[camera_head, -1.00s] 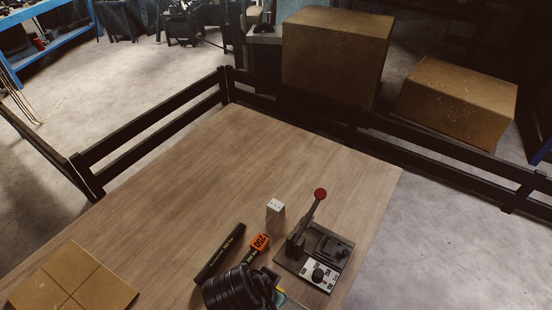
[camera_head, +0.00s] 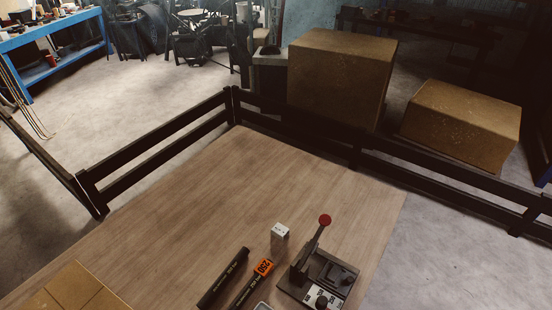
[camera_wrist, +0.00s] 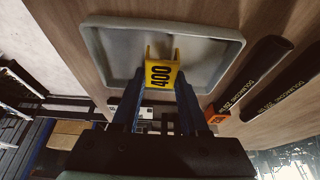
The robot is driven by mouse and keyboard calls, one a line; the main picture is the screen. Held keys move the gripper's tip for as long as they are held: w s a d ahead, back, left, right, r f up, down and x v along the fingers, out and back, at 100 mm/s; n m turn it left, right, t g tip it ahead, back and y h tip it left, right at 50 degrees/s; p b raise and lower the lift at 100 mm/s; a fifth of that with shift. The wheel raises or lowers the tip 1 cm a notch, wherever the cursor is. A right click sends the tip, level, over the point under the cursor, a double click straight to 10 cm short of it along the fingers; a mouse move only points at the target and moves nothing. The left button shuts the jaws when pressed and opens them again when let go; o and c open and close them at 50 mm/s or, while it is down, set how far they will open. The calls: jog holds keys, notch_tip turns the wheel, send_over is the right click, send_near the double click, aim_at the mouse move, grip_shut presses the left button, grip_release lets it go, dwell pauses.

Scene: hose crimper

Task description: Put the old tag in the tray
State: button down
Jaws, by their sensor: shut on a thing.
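A yellow tag (camera_wrist: 160,72) marked 400, folded in a channel shape, is between my gripper's two blue fingers in the wrist view. My gripper (camera_wrist: 158,88) is shut on it. The grey tray (camera_wrist: 222,37) with its raised rim lies behind and below the tag, which overlaps the tray's floor in the picture. I cannot tell whether the tag touches the tray. My gripper is not in the head view. An orange tag (camera_head: 264,267) marked 250 sits on one black hose (camera_head: 246,289); its orange edge also shows in the wrist view (camera_wrist: 215,117).
A second black hose (camera_head: 223,279) lies beside the tagged one. A crimper (camera_head: 318,272) with a red-knobbed lever stands to the right, and a small white-topped block (camera_head: 280,232) behind. The table's far part (camera_head: 250,180) is clear.

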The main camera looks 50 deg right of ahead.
jog(key=shift+f, duration=0.15)
jog(key=shift+c, duration=2.2)
grip_release()
jog(key=shift+r, duration=0.3)
jog(key=b+v, duration=0.1)
jog(key=v, duration=1)
jog(key=shift+a+r, duration=0.25)
jog(key=shift+r, duration=0.1)
